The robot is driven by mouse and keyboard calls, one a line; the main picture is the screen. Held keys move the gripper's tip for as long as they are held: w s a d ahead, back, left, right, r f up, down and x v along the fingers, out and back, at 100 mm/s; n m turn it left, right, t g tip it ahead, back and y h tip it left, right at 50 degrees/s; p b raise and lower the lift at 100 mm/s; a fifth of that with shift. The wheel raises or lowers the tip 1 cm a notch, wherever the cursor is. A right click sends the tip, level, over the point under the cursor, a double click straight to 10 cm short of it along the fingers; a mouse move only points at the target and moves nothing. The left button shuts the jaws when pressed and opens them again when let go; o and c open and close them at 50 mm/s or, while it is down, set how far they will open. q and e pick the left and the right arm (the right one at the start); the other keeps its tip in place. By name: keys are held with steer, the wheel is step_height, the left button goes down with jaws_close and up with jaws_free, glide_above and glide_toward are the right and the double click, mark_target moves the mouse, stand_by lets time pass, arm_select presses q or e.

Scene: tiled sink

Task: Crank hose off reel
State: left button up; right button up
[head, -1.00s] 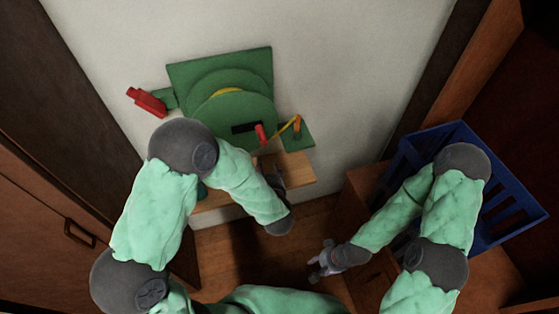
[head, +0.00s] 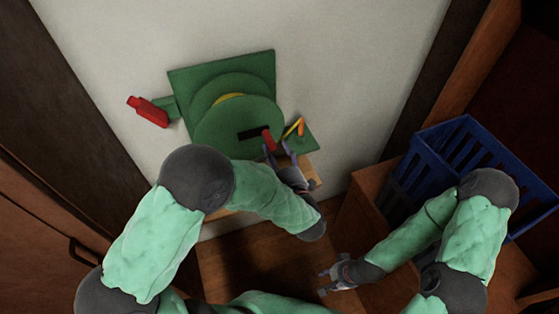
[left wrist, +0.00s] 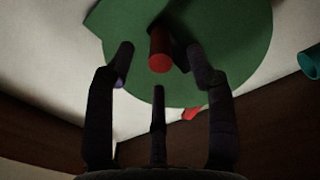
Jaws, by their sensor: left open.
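A green reel (head: 238,122) is mounted on a green backplate against the pale wall. A yellow band of hose (head: 230,97) shows behind its round disc. A red crank handle (head: 269,141) sticks out from the disc's lower right; in the left wrist view the red handle (left wrist: 160,50) stands between the fingertips. My left gripper (head: 282,155) is open close to the handle, with its fingers on either side and not closed on it. An orange and yellow hose end (head: 298,128) is at the green bracket to the right. My right gripper (head: 325,281) hangs low over the floor, away from the reel.
A red lever (head: 148,112) sticks out left of the reel. A wooden shelf (head: 309,166) is below the reel, partly hidden by my left arm. A blue crate (head: 440,139) stands on a brown cabinet at right. A teal cylinder (left wrist: 311,62) shows in the left wrist view.

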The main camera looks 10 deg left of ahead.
mark_target(265, 131)
arm_select(q)
steer(key=x, duration=0.3)
steer(key=shift+s+f, duration=0.1)
steer(key=shift+b+x, duration=0.9)
steer(key=shift+x, duration=0.9)
steer(key=c, duration=1.1)
steer(key=shift+o, duration=0.2)
